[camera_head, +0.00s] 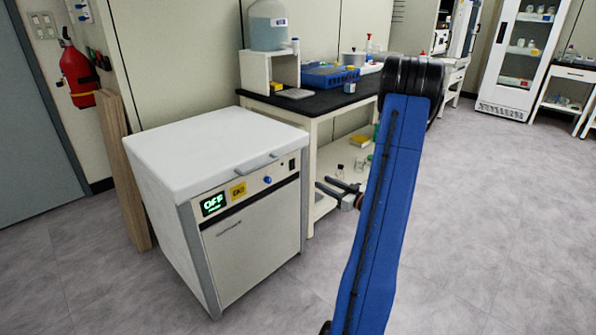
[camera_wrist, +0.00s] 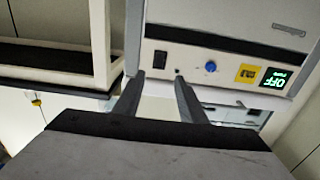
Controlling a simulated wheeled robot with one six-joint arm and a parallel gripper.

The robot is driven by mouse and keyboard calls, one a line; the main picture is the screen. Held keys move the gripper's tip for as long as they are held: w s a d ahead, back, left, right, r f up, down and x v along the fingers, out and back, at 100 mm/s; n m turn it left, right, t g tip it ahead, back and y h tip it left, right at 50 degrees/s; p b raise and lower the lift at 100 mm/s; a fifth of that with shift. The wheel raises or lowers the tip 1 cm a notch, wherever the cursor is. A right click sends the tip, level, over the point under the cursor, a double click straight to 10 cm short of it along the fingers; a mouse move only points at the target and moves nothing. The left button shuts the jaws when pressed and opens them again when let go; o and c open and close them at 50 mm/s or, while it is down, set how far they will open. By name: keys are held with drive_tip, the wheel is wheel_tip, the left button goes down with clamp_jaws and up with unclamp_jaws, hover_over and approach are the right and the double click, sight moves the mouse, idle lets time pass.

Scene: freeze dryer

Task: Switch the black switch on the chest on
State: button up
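The chest (camera_head: 228,232) is a white box with a pale lid, and its front panel display (camera_head: 213,203) reads OFF in green. The black switch (camera_head: 292,165) is at the right end of that panel. In the wrist view the picture is turned over, and the black switch (camera_wrist: 161,59) shows just beyond the fingertips, beside a blue knob (camera_wrist: 210,66). My gripper (camera_head: 320,182) is to the right of the chest, with its fingers pointing toward it. In the wrist view my gripper (camera_wrist: 160,78) is open and empty, apart from the switch.
A black-topped bench (camera_head: 330,95) with a blue tray (camera_head: 330,76) and bottles stands behind and right of the chest. A handle (camera_head: 260,163) sticks out at the lid's front edge. The floor (camera_head: 480,210) in front and to the right is clear.

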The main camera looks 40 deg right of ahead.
sight(293, 167)
drive_tip(key=w, duration=0.5)
drive_tip(key=w+a, duration=0.1)
drive_tip(key=w, duration=0.9)
drive_tip(key=shift+w+a, duration=0.25)
drive_tip(key=shift+w, duration=0.05)
clamp_jaws()
